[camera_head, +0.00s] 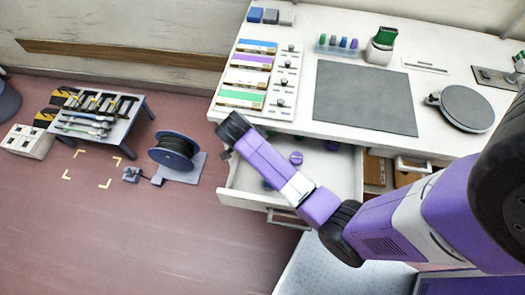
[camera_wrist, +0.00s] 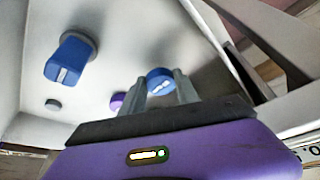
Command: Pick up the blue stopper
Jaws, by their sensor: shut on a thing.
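In the wrist view a blue stopper (camera_wrist: 159,77), round with a white mark on its top, sits between the two grey fingers of my gripper (camera_wrist: 161,84). My gripper is shut on it, and the fingers hide its sides. It is inside the open white drawer (camera_head: 235,197), against the pale drawer floor. In the head view my arm hides the gripper and the held stopper.
The drawer also holds a larger blue piece with a white label (camera_wrist: 69,60), a purple round piece (camera_wrist: 117,101) and a small grey disc (camera_wrist: 53,104). The drawer walls stand close around my gripper. The white worktop (camera_head: 300,50) lies above and behind the drawer.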

